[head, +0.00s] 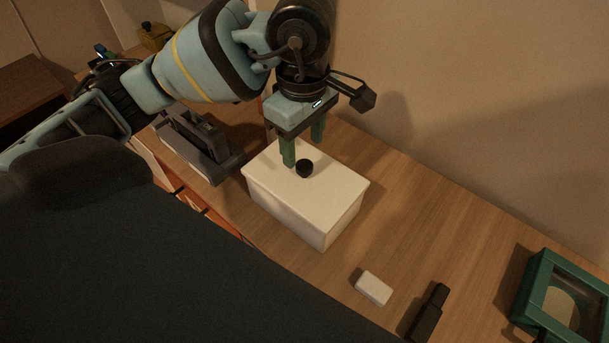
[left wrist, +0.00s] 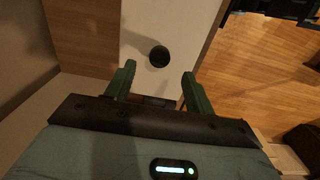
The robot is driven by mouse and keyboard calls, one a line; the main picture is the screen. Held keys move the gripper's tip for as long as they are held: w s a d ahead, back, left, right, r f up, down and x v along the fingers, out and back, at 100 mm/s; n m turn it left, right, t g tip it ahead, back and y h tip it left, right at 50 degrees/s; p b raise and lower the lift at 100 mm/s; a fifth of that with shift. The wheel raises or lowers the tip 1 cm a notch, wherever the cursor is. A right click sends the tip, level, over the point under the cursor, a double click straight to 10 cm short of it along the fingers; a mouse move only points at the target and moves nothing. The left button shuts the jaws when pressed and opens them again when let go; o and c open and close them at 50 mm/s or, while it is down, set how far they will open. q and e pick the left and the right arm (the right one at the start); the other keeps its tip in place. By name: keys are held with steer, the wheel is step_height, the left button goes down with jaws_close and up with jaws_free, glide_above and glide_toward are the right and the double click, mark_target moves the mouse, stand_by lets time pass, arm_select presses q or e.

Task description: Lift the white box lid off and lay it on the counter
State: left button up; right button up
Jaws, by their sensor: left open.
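The white box (head: 295,213) stands on the wooden counter with its white lid (head: 330,182) on top. The lid has a round black knob (head: 304,168) near its middle. My left gripper (head: 303,153) points down over the lid, with its green fingers apart and empty. In the head view one finger overlaps the lid just left of the knob. In the left wrist view the gripper (left wrist: 157,80) has the knob (left wrist: 159,56) beyond its fingertips, roughly centred between them and not gripped. My right gripper is not in view.
A grey device (head: 200,145) stands left of the box. A small white block (head: 373,288), a black object (head: 428,313) and a green-framed case (head: 562,297) are to the right. The counter (head: 410,215) right of the box is bare, with a wall behind.

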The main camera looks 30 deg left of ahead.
mark_target(304, 164)
arm_select(q)
steer(key=shift+f, duration=2.4)
steer(key=shift+c, duration=0.4)
jaws_close()
